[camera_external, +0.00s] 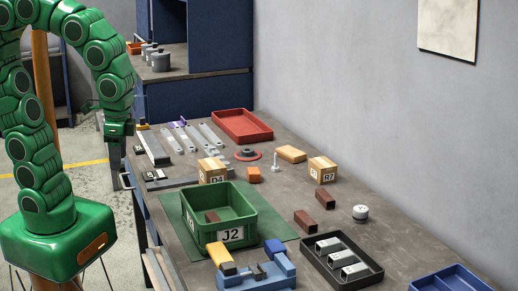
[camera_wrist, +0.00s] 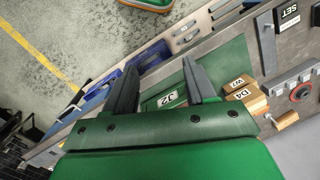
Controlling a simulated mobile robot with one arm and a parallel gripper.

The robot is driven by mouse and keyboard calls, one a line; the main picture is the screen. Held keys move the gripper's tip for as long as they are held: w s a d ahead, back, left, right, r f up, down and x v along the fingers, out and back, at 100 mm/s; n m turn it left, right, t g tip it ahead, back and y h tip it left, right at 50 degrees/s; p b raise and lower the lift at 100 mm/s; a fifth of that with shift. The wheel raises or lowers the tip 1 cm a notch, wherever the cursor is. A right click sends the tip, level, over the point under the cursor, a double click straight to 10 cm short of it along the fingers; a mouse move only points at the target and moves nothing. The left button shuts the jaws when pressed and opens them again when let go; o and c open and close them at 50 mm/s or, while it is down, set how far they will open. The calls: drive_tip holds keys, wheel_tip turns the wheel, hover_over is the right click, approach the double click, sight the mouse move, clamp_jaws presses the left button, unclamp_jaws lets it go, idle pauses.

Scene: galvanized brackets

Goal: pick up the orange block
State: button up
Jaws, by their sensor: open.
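The orange block (camera_external: 254,174) is small and lies on the grey table, just right of the cardboard box marked D4 (camera_external: 212,171) and behind the green bin. My gripper (camera_external: 120,180) hangs at the table's left edge, well left of the block, with nothing between its fingers. In the wrist view my gripper (camera_wrist: 160,67) shows two dark fingers spread apart. I cannot make out the orange block for sure in the wrist view.
The green bin J2 (camera_external: 232,236) stands in front of the block, holding a brown block. A red disc (camera_external: 247,154), white peg (camera_external: 277,162) and box R7 (camera_external: 323,170) are behind and right. A red tray (camera_external: 242,126) is at the back.

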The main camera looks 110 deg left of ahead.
drive_tip(key=w+a+n+y, duration=0.1)
drive_tip(key=w+a+n, duration=0.5)
drive_tip(key=w+a, duration=0.45)
drive_tip(key=n+g+y, duration=0.1)
drive_tip(key=n+y, duration=0.1)
drive_tip(key=n, duration=1.1)
approach(254, 170)
drive_tip(key=f, duration=0.2)
drive_tip(key=shift+a+f, duration=0.5)
drive_tip(key=shift+s+x, duration=0.15)
drive_tip(key=shift+x, duration=1.6)
drive_tip(key=shift+s+x, duration=0.2)
drive_tip(key=shift+x, duration=1.55)
drive_tip(key=shift+d, duration=0.15)
drive_tip(key=c, duration=0.8)
